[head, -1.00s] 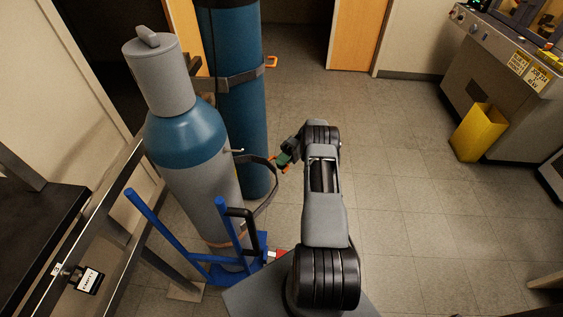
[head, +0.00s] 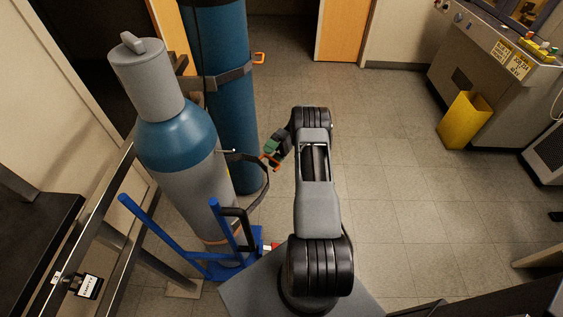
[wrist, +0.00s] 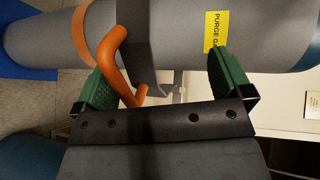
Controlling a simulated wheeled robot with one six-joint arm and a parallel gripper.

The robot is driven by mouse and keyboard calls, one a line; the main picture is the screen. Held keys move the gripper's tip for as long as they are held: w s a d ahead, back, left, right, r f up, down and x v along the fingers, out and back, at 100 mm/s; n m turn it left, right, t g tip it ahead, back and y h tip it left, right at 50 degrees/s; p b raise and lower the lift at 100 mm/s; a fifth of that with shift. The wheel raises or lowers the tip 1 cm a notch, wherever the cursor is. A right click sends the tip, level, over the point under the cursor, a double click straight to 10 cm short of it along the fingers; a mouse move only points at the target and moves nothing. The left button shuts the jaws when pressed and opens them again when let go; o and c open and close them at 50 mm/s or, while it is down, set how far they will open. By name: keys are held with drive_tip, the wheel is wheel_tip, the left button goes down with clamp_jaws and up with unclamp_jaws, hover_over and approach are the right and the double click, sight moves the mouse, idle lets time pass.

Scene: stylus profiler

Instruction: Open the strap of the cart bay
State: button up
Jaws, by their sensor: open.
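The grey cylinder with a blue shoulder (head: 180,140) stands on a blue cart (head: 222,262). A dark strap (head: 265,188) bows out from its right side in a loose loop. The strap's orange handle (head: 271,161) is at my gripper (head: 270,153). In the wrist view the orange handle (wrist: 122,70) lies between the green fingers of my gripper (wrist: 160,72), close to the left one. The fingers are wide apart and not closed on it. The dark strap (wrist: 146,40) crosses the grey cylinder (wrist: 187,30) behind. Where the strap meets the rack is partly hidden.
A taller blue cylinder (head: 232,115) stands behind, with its own strap (head: 222,77) tight around it and an orange handle (head: 260,57). A rail (head: 75,235) runs at left. A yellow bin (head: 464,120) stands at right. The floor (head: 385,170) between is clear.

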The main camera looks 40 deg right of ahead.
drive_tip(key=shift+o, duration=0.3)
drive_tip(key=s+r, duration=0.2)
drive_tip(key=r, duration=0.1)
drive_tip(key=s+r, duration=0.1)
drive_tip(key=r, duration=0.1)
drive_tip(key=shift+a+r, duration=0.25)
drive_tip(key=shift+a, duration=0.15)
drive_tip(key=s+r, duration=0.1)
drive_tip(key=s, duration=0.1)
drive_tip(key=s+a+r, duration=0.1)
drive_tip(key=s, duration=0.2)
drive_tip(key=s+a+r, duration=0.1)
drive_tip(key=s, duration=0.1)
drive_tip(key=shift+s+r, duration=0.1)
drive_tip(key=shift+s, duration=0.15)
drive_tip(key=c, duration=0.8)
drive_tip(key=shift+o, duration=0.2)
drive_tip(key=shift+s+a+r, duration=0.2)
drive_tip(key=shift+s+a, duration=0.3)
drive_tip(key=shift+s, duration=0.35)
